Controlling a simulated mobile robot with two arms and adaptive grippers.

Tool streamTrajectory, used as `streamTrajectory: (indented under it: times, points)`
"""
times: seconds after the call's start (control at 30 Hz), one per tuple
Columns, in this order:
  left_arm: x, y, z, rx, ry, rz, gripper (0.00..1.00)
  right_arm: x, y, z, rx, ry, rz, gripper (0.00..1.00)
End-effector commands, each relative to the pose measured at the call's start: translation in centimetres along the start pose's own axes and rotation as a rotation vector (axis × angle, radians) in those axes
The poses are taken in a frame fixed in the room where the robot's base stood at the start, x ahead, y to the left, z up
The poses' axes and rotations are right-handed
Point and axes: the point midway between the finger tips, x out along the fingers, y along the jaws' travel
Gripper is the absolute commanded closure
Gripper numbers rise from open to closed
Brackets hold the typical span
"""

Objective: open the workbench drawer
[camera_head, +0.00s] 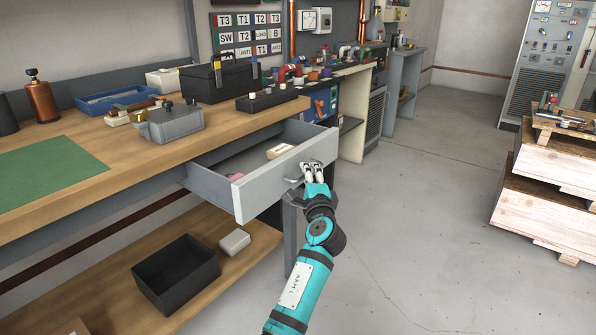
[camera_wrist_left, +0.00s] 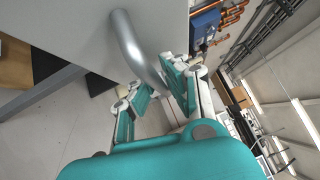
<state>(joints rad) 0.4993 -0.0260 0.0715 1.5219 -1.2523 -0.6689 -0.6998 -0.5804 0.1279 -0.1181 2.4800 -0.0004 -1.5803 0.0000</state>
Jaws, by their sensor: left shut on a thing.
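The workbench drawer (camera_head: 285,168) is pulled out from under the bench top, and its inside shows. A pale block (camera_head: 280,150) and a pink item (camera_head: 236,177) lie in it. My left gripper (camera_head: 312,170) is at the drawer's front, shut on the bar handle (camera_head: 293,181). In the left wrist view the grey tubular handle (camera_wrist_left: 135,45) runs from the drawer front (camera_wrist_left: 75,25) down between the fingers of my left gripper (camera_wrist_left: 160,95). The fingers hide part of the handle. My right gripper does not show.
The wooden bench top (camera_head: 150,155) holds a green mat (camera_head: 50,172), a grey box (camera_head: 172,123) and a black toolbox (camera_head: 220,82). A black bin (camera_head: 176,274) stands on the lower shelf. Wooden crates (camera_head: 545,190) stand at the right. The floor between is clear.

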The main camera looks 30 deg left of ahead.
Motion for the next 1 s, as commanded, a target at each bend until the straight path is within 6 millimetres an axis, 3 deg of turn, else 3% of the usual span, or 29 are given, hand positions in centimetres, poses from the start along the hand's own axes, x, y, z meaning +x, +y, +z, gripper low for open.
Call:
streamTrajectory:
  times: [0.3,0.77,0.8,0.93,1.0]
  points:
    - [-2.4,0.1,-2.2,0.004,-0.003,0.013,1.00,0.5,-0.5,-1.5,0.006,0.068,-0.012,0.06]
    - [-2.6,0.1,-2.4,0.006,-0.005,0.015,1.00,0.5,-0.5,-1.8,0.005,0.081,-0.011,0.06]
    - [-2.6,0.1,-2.4,0.006,-0.005,0.015,0.86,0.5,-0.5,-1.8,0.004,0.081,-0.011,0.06]
    - [-2.6,-0.1,-2.4,0.004,-0.004,0.012,0.69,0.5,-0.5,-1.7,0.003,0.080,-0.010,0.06]
    - [-2.6,-0.2,-2.5,0.003,-0.004,0.009,0.66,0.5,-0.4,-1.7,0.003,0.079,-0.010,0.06]
